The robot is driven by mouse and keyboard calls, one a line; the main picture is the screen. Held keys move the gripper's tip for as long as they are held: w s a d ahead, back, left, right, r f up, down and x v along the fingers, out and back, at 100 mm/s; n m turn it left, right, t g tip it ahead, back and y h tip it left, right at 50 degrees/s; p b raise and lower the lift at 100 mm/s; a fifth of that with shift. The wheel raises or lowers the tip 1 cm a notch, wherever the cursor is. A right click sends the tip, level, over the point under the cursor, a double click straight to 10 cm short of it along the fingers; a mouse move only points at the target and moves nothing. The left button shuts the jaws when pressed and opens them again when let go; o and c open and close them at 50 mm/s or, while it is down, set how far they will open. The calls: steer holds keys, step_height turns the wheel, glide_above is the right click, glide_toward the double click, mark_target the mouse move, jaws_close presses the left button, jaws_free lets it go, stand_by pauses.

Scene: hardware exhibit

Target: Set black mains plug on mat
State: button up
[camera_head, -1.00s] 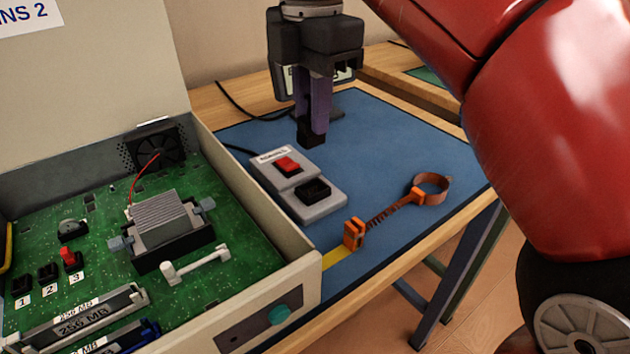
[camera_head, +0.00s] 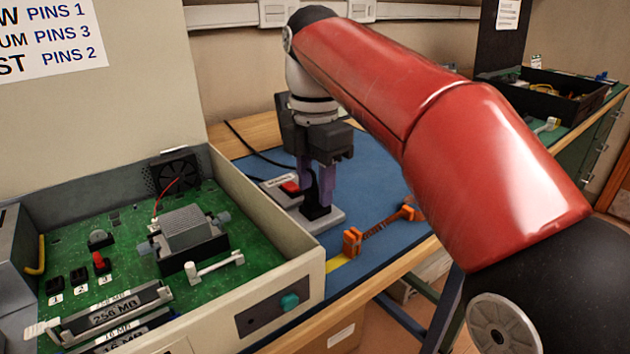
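The grey switched socket block (camera_head: 333,219) with a red switch (camera_head: 291,188) lies on the blue mat (camera_head: 372,180), just behind the open computer case. The black mains plug (camera_head: 317,211) is at the socket end of this block, low between my fingers and partly hidden by them. My gripper (camera_head: 318,203) points straight down over it with its purple fingers at the plug.
The open computer case (camera_head: 275,270) with its green board stands close on the left. An orange-ended strap (camera_head: 380,228) lies on the mat to the right of the block. A black cable (camera_head: 250,146) runs behind the block. Some mat is bare right of my gripper.

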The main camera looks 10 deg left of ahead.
steer(key=shift+f, duration=0.1)
steer(key=shift+f+b, duration=0.2)
steer(key=shift+b, duration=0.35)
steer(key=r, duration=0.2)
steer(key=r+p, duration=0.1)
steer(key=r, duration=0.1)
steer(key=w+r, duration=0.1)
steer(key=r, duration=0.1)
steer(key=shift+d+r+p, duration=0.1)
steer(key=shift+r+p, duration=0.25)
steer(key=shift+r, duration=0.7)
